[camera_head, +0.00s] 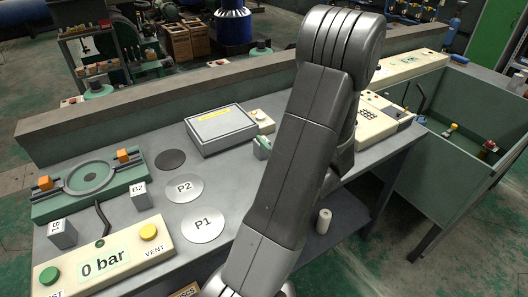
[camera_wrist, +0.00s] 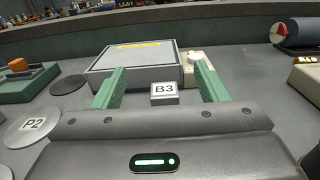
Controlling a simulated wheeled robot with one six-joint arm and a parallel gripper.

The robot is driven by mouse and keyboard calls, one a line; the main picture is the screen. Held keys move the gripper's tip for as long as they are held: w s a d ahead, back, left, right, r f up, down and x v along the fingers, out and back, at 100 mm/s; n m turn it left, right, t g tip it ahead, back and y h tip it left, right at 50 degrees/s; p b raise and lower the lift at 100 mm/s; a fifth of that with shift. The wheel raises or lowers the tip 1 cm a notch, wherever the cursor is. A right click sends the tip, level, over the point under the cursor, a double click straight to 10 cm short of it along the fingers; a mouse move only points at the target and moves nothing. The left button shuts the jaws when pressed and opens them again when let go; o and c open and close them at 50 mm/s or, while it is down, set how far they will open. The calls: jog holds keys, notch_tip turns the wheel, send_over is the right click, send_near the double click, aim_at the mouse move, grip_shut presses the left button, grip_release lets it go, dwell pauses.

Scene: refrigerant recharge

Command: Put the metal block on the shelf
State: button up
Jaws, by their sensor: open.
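A small grey metal block marked B3 (camera_wrist: 164,95) stands on the bench in the wrist view. It shows between the two green fingers of my open gripper (camera_wrist: 159,68), nearer the right finger; no finger visibly touches it. In the head view my arm hides this block and most of my gripper; a green finger (camera_head: 262,147) shows left of the arm. Similar block B2 (camera_head: 139,195) and another marked block (camera_head: 62,233), its label hard to read, stand at left. A dark lower shelf (camera_head: 345,212) under the bench may be the shelf; I cannot tell.
A grey box with a yellow strip (camera_head: 220,129) sits just beyond B3; it also shows in the wrist view (camera_wrist: 136,60). Round plates P1 (camera_head: 203,224) and P2 (camera_head: 184,188) lie left. A white cylinder (camera_head: 323,221) stands below the bench. A green bin (camera_head: 460,165) is at right.

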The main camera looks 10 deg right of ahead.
notch_tip(320, 180, down, 8)
jog(key=shift+w+f, duration=0.1)
jog(key=shift+r+p+x, duration=0.2)
jog(key=shift+p+x, duration=0.1)
jog(key=shift+x, duration=0.7)
jog(key=p+x, duration=0.1)
jog(key=x, duration=0.4)
jog(key=shift+w, duration=0.2)
jog(key=shift+c, duration=0.5)
grip_shut()
